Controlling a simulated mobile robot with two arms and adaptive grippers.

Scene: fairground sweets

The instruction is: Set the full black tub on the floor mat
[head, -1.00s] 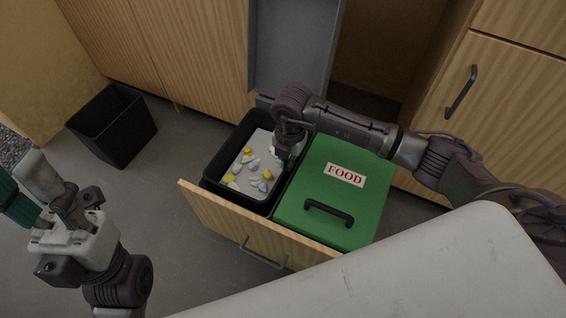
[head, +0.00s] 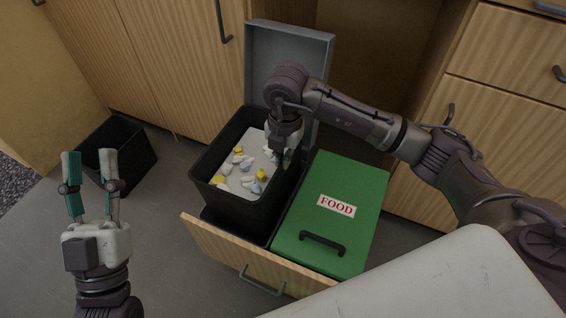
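The full black tub (head: 240,208) holds a pale heap with yellow, white and bluish pieces on top. It is raised partly out of the pulled-out drawer (head: 222,245), roughly upright. My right gripper (head: 286,158) is at its right rim and looks shut on it; the fingertips are partly hidden. My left gripper (head: 90,158) is open and empty at the lower left, apart from the tub. A speckled grey patch, probably the floor mat (head: 14,182), shows only in part at the far left edge.
An empty-looking black tub (head: 135,165) stands on the floor behind my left gripper. A green lidded FOOD bin (head: 355,190) sits in the drawer beside the full tub. A grey raised lid (head: 285,55) stands behind. Grey floor between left gripper and drawer is clear.

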